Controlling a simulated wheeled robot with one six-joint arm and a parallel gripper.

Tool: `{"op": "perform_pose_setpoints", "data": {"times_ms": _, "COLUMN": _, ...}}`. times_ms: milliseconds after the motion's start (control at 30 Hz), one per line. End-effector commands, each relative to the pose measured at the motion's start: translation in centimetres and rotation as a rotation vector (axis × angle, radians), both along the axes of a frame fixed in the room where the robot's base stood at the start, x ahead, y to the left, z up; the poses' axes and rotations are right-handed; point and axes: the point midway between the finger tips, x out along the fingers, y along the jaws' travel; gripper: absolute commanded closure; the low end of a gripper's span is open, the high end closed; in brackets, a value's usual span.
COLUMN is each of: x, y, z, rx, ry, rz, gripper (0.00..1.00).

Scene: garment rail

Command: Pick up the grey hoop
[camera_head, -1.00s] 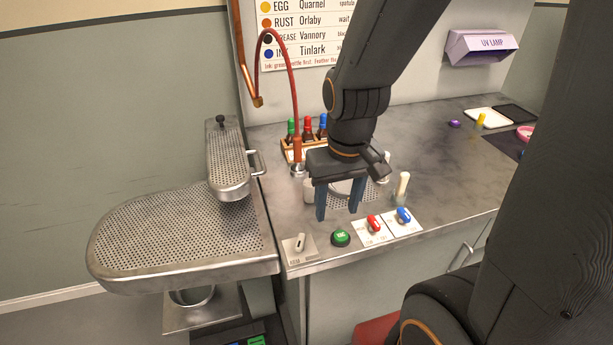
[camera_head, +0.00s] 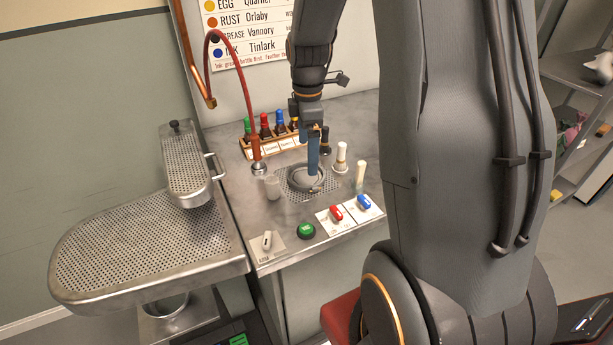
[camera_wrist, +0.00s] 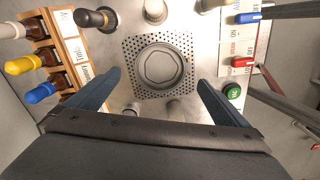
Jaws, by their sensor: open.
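The grey hoop (camera_wrist: 140,68) lies flat on a square perforated plate (camera_wrist: 183,40) in the middle of the wrist view. In the head view the hoop (camera_head: 291,181) sits on the counter, partly hidden behind my fingers. My gripper (camera_wrist: 159,78) is open and empty, pointing down at the hoop. Its two blue fingers show to the left and right of the hoop in the wrist view, with room on each side. In the head view my gripper (camera_head: 313,170) is seen nearly edge-on above the hoop; the height of the gap is hard to judge.
A wooden rack of capped bottles (camera_head: 265,145) stands behind. Red (camera_head: 336,213) and blue (camera_head: 364,201) switches and a green button (camera_head: 306,231) line the front edge.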

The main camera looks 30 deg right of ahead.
Motion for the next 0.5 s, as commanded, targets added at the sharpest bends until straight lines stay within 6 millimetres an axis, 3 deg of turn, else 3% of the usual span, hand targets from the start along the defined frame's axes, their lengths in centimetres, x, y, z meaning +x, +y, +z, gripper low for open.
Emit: {"op": "perform_pose_setpoints", "data": {"times_ms": 500, "x": -0.4, "y": -0.3, "z": -5.4, "rx": 0.001, "ry": 0.004, "rz": -0.002, "gripper": 0.0}}
